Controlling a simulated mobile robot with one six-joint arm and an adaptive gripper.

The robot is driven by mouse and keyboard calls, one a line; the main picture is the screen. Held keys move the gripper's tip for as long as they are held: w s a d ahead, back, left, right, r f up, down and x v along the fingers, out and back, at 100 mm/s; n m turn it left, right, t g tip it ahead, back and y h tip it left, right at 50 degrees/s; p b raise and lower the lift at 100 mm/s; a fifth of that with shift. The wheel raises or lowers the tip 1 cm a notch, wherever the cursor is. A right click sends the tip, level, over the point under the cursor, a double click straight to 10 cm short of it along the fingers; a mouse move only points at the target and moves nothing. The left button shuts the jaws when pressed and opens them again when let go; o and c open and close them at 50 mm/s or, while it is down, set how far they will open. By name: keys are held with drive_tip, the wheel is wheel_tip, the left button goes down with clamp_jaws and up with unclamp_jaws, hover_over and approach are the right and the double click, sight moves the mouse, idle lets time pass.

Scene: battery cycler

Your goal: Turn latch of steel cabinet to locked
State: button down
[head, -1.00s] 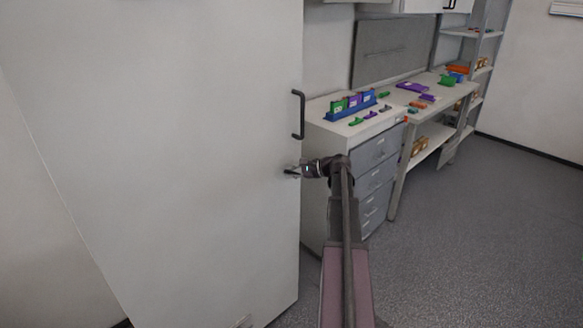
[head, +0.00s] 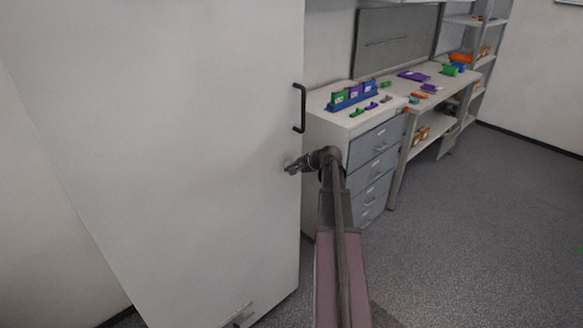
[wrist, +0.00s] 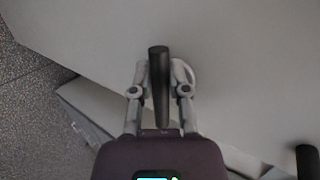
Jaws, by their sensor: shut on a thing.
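The steel cabinet (head: 190,150) is a tall, pale door front filling the left of the head view. Its latch (wrist: 159,80) is a dark lever on a pale round base, seen in the wrist view. My gripper (head: 290,168) is at the cabinet's right edge, below the door handle, and hides the latch in the head view. In the wrist view my gripper (wrist: 160,70) has one finger on each side of the lever and is shut on it. The lever points along the gripper's axis there.
A dark bar handle (head: 300,108) is on the door above my gripper. A drawer unit (head: 340,135) with a blue rack (head: 352,101) and small coloured parts stands just right of the cabinet. A workbench (head: 440,92) and shelves are beyond. The grey floor at right is clear.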

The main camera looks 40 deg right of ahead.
drive_tip(key=c, duration=0.6)
unclamp_jaws()
drive_tip(key=shift+f, duration=0.1)
